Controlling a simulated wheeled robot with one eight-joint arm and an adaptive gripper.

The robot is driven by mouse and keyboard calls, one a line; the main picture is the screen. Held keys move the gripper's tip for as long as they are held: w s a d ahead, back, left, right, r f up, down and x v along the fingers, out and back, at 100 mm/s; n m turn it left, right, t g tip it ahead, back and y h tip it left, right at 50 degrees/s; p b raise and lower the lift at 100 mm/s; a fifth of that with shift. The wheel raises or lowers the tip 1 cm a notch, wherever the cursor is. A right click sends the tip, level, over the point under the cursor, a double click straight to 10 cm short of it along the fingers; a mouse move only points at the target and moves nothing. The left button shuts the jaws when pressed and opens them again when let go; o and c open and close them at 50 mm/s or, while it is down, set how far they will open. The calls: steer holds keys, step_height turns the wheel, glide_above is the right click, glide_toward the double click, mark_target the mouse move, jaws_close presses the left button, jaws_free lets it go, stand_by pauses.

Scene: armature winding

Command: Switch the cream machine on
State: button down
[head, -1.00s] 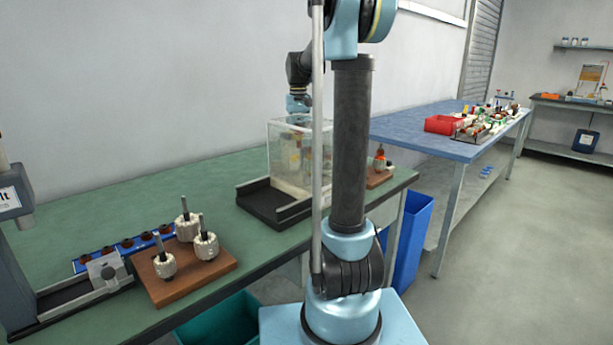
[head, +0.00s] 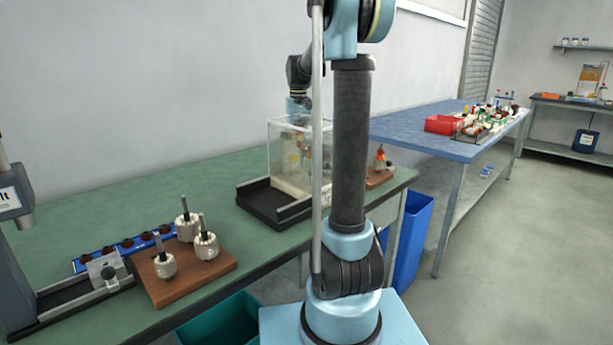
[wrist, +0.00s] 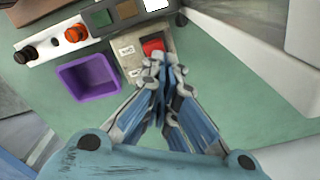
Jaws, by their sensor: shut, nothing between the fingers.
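In the wrist view a red rocker switch (wrist: 153,46) sits on a cream panel (wrist: 133,62) with small white labels. My gripper (wrist: 168,73) is shut and empty, its fingertips right at the near edge of the switch. I cannot tell whether they touch it. My fingers are hidden there.
A purple tray (wrist: 90,78) lies left of the panel. A black knob (wrist: 22,54) and an orange knob (wrist: 75,34) are at upper left. A wooden block (head: 215,270) with armatures stands on the bench (head: 130,204), and a blue bench (head: 405,132) is to the right.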

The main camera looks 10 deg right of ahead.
steer(key=shift+r, duration=3.45)
